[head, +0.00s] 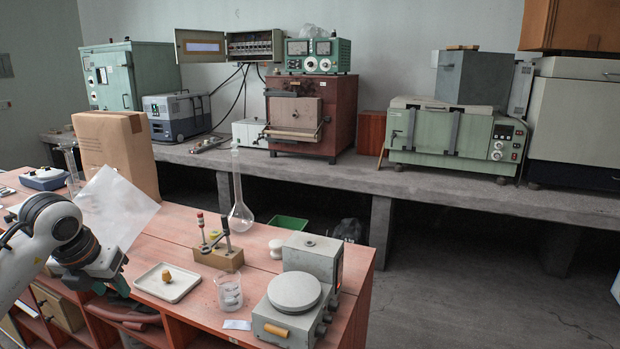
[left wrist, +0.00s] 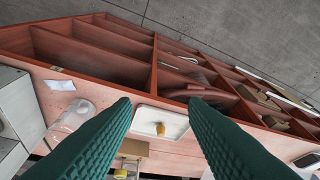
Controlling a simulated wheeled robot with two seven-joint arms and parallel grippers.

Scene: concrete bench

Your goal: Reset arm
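My left gripper (head: 112,287) hangs in front of the front edge of the red-brown table, left of the white tray (head: 141,286). In the left wrist view its two green ridged fingers (left wrist: 161,102) are spread apart with nothing held between them. The tray (left wrist: 142,116) shows between and beyond the fingers, with a small tan stopper (left wrist: 160,129) lying in it. The stopper also shows in the head view (head: 166,275). My right gripper is in neither view.
A glass beaker (head: 229,293), a hotplate device (head: 294,292), a wooden block with upright tools (head: 218,258) and a tall flask (head: 240,215) stand right of the tray. A paper bag (head: 120,150) stands behind. Open shelves (left wrist: 90,50) lie below the table's front edge.

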